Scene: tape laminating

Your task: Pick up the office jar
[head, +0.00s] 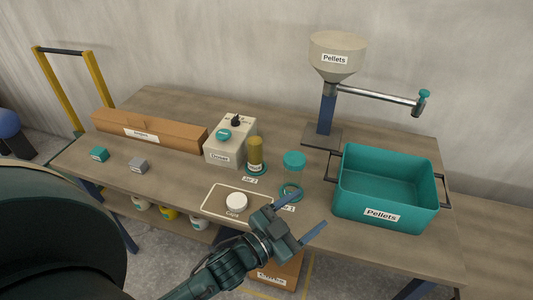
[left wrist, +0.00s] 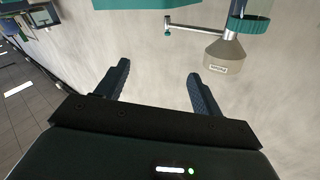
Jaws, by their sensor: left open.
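No jar carries a readable office label. My right gripper is not in view.
A teal Pellets bin (head: 350,208) stands right of the jars. Behind is a hopper stand (head: 337,55) with a side arm.

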